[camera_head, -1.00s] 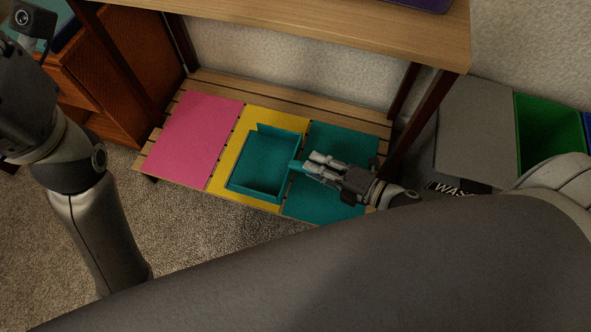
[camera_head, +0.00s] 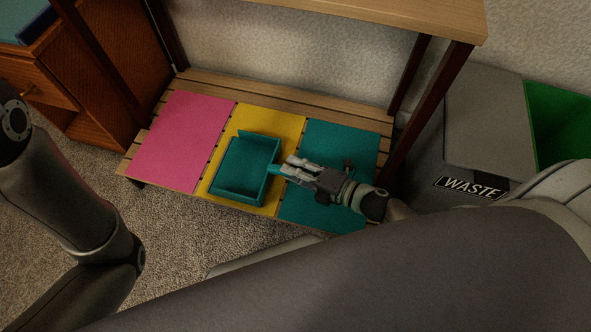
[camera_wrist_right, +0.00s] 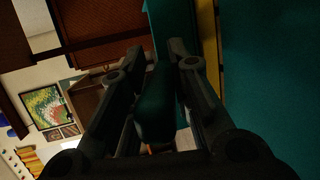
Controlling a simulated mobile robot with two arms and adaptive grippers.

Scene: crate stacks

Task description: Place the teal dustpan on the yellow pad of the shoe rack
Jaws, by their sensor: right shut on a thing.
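The teal dustpan (camera_head: 246,168) is over the yellow pad (camera_head: 287,124) of the slatted wooden shoe rack (camera_head: 350,112), with its handle pointing right. I cannot tell whether it rests on the pad or hangs just above it. My right gripper (camera_head: 284,170) is shut on the dustpan's handle, above the teal pad (camera_head: 335,150). The handle (camera_wrist_right: 157,105) also shows between the fingers in the right wrist view. A pink pad (camera_head: 182,140) lies at the left of the rack. My left arm shows at the left edge, but its gripper is out of view.
A wooden shelf (camera_head: 400,14) on dark posts (camera_head: 440,90) overhangs the rack. A grey bin marked WASTE (camera_head: 485,125) and a green bin (camera_head: 560,120) stand at the right. A brown cabinet (camera_head: 110,70) stands at the left. Carpet in front is partly clear.

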